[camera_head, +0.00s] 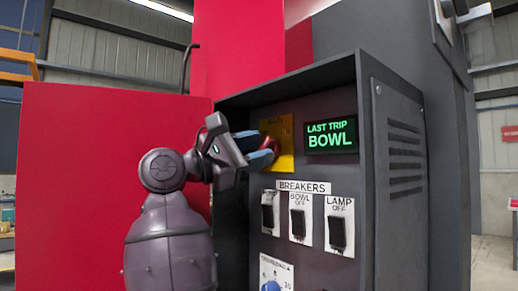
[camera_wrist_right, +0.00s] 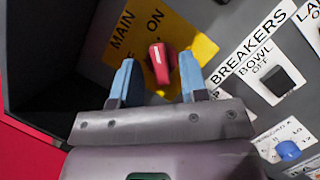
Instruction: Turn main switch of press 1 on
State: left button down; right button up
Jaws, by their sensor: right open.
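The main switch is a red knob (camera_wrist_right: 159,64) on a yellow plate (camera_wrist_right: 203,48) lettered MAIN and ON; a third label is mostly hidden behind a finger. In the head view the plate (camera_head: 286,162) sits at the upper left of the open cabinet, and the knob is largely covered by my gripper. My right gripper (camera_head: 267,150) is open, its blue fingers on either side of the knob in the wrist view. I cannot tell whether they touch it, or which label the knob points to. My left gripper is not in view.
A LAST TRIP BOWL display (camera_head: 331,136) is right of the plate. Below are several black breaker switches, including the LAMP one (camera_head: 337,232), and a blue knob (camera_wrist_right: 287,150). The cabinet's side wall (camera_head: 232,165) stands close left of the gripper. A red panel (camera_head: 85,180) stands further left.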

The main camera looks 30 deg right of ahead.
jog(key=v, duration=1)
jog(key=shift+r+b, duration=0.15)
jog(key=shift+b, duration=0.2)
jog(key=shift+s, duration=0.1)
